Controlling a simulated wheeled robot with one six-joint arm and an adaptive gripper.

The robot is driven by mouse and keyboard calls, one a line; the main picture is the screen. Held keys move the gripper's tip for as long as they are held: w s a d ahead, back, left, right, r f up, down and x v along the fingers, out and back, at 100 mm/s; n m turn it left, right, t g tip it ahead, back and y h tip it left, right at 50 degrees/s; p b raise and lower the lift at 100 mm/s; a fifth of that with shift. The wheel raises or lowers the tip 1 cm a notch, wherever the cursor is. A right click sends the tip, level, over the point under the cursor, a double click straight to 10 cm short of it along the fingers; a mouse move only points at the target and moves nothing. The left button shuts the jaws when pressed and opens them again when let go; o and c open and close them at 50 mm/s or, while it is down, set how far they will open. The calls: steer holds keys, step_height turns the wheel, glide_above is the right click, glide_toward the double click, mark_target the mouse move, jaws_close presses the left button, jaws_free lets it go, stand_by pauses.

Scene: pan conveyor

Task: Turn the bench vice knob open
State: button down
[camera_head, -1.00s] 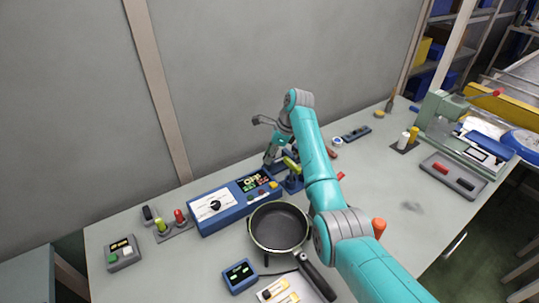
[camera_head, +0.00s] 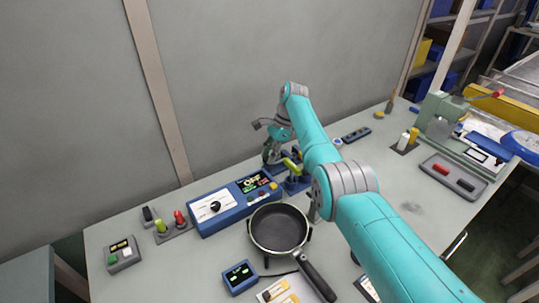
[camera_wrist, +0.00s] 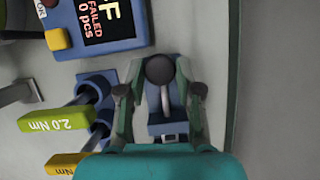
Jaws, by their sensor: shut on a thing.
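The bench vice knob (camera_wrist: 160,69) is a dark round ball in the wrist view, in line with a grey bar over the blue vice body (camera_wrist: 168,128). My gripper (camera_wrist: 160,91) has one dark fingertip on each side of the knob and bar, and it is shut on the knob. The exact contact is hard to see. In the head view my gripper (camera_head: 271,157) is low at the back of the bench, beside the blue control box, and hides most of the vice.
Torque tools with a green-yellow handle (camera_wrist: 52,120) and a yellow handle (camera_wrist: 62,163) stand close left of my gripper in the wrist view. The blue control box (camera_head: 218,217) reads OFF. A black pan (camera_head: 279,229) lies in front.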

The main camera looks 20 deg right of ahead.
steer(key=shift+f, duration=0.1)
stand_by(0.3)
steer(key=c, duration=0.8)
jaws_free()
steer(key=shift+o, duration=0.2)
steer(key=v, duration=1.2)
